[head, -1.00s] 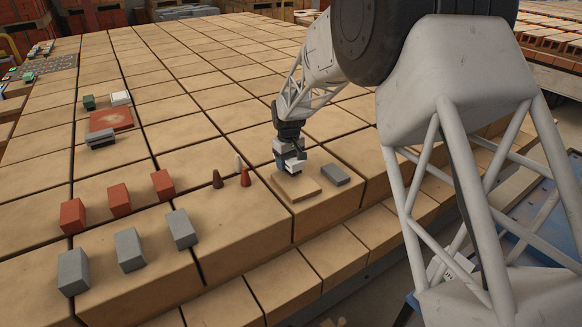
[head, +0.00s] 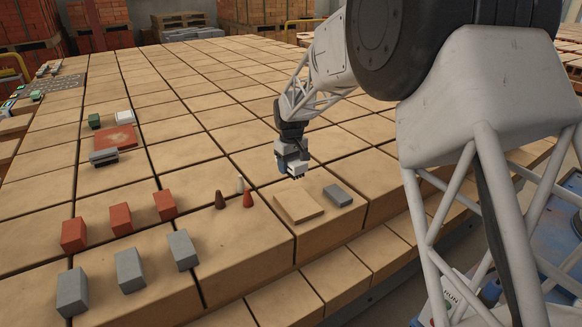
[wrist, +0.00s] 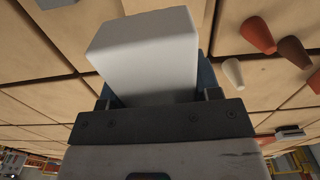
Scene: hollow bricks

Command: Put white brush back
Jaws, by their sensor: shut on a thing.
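My gripper (head: 291,160) is shut on a white block-shaped thing that looks like the white brush (head: 297,169). In the head view it has a dark underside and hangs above the back edge of a flat tan board (head: 297,205). In the wrist view the white brush (wrist: 150,55) fills the middle, between the jaws. The fingertips are mostly hidden behind it.
A grey block (head: 338,195) lies right of the board. Brown, red and white cones (head: 220,200) stand to the left. Red bricks (head: 121,219) and grey bricks (head: 130,267) stand in rows farther left. A reddish plate (head: 115,137) has green, white and grey blocks around it.

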